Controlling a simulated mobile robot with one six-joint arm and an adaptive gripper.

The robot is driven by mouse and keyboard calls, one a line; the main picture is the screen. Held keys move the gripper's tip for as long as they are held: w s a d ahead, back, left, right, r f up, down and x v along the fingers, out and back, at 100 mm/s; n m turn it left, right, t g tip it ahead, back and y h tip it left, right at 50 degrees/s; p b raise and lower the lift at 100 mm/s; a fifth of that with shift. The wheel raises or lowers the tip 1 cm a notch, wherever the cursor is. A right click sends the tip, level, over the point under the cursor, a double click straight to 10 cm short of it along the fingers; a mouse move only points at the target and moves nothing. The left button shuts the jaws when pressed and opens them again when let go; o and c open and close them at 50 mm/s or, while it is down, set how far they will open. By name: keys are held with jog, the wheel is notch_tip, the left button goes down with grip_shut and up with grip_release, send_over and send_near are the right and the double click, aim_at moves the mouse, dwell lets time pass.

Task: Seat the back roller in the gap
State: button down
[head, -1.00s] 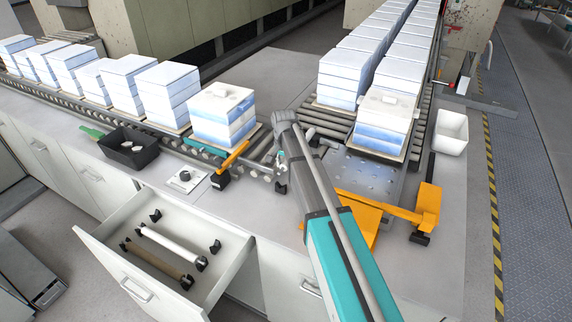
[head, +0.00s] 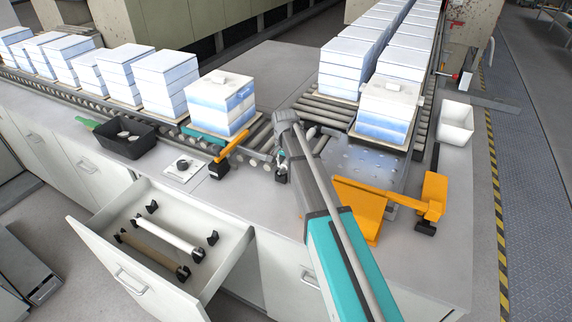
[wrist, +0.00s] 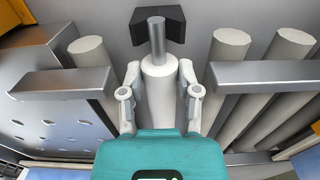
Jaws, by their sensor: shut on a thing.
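My gripper (wrist: 160,95) is shut on a pale grey roller (wrist: 159,86), one finger on each side of it. The roller's metal axle end points up in the wrist view, overlapping a dark bracket (wrist: 172,22); I cannot tell whether they touch. The roller lies in the gap between a left rail piece (wrist: 60,82) and a right rail piece (wrist: 265,74), with space on both sides. In the head view my gripper (head: 281,162) is at the near edge of the conveyor, and my arm hides most of the roller and gap. Whether the roller is fully down is unclear.
Neighbouring rollers (wrist: 231,42) lie right of the gap. A perforated metal plate (head: 368,168) and orange fixture (head: 360,205) are to the right. A stack of white-blue blocks (head: 220,95) stands left on the conveyor. An open drawer (head: 215,255) holds two rollers.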

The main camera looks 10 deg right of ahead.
jog(key=shift+f+b, duration=0.5)
jog(key=shift+f, duration=0.15)
jog(key=shift+c, duration=1.2)
grip_release()
